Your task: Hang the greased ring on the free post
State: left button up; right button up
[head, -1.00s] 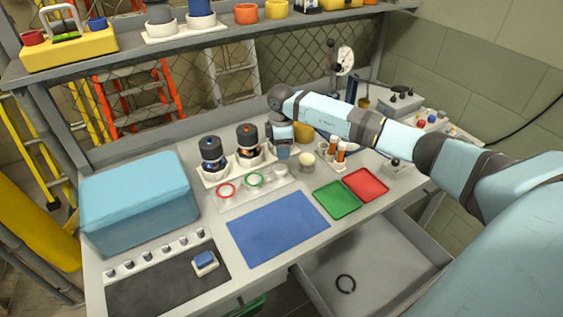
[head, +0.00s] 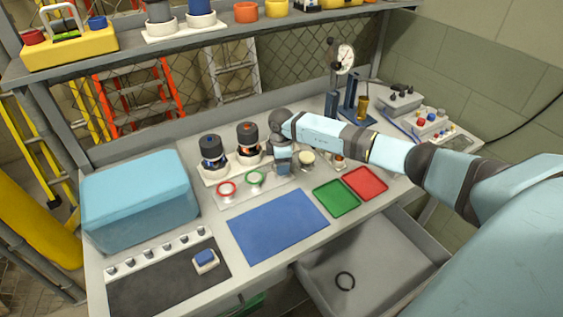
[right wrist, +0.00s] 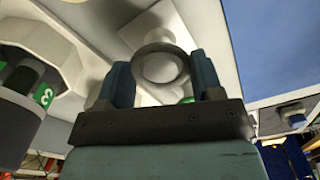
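A pale board (head: 238,198) on the bench carries a red ring (head: 226,189) and a green ring (head: 257,179) around two of its posts. My right gripper (head: 283,168) is over the board's right end, where the third post is hidden in the head view. In the right wrist view a dark grey ring (right wrist: 137,68) sits between the two blue fingers of my right gripper (right wrist: 163,78), which appear to touch its sides. A pale round post top (right wrist: 161,68) shows through the ring. Whether the ring is around it or above it I cannot tell. My left gripper is not in view.
Two dark thruster units (head: 213,153) stand behind the board. A white cup (head: 307,160) is close right of my gripper. A blue mat (head: 277,226), green tray (head: 336,198) and red tray (head: 365,183) lie in front.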

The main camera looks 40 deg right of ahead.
jog(key=o, duration=0.4)
jog(key=shift+r, duration=0.15)
notch_tip(320, 180, up, 12)
jog(key=b, duration=0.1)
dwell(0.6)
